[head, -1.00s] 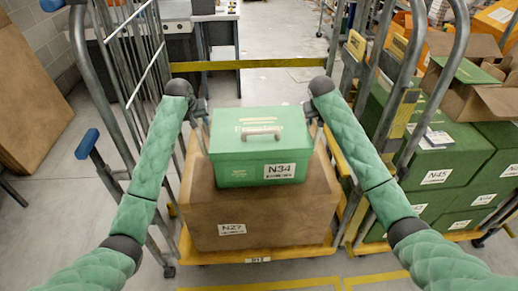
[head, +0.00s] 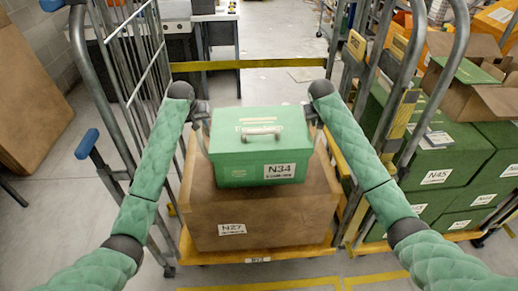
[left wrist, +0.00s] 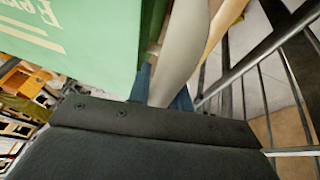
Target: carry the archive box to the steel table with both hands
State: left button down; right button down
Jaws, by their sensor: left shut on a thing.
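The archive box is a green lidded box (head: 232,172) with a grey top handle and a label N34. It is level, above a large brown carton (head: 285,232) labelled N27; whether they touch is hard to tell. My left gripper (head: 205,138) is shut on the box's left side; the green wall also shows close up in the left wrist view (left wrist: 75,45). My right gripper (head: 314,128) is at the box's right side, its fingers mostly hidden, so its grip is unclear. I cannot pick out the steel table for certain.
The carton stands on a roll cage with tall grey side rails (head: 88,75) and a yellow bar (head: 255,64) behind. At right, another cage holds several green boxes (head: 437,165) and an open carton (head: 470,95). A dark-legged table (head: 220,50) stands behind.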

pick_arm(q)
jog(key=shift+r, duration=0.15)
pick_arm(e)
jog(key=shift+r, duration=0.15)
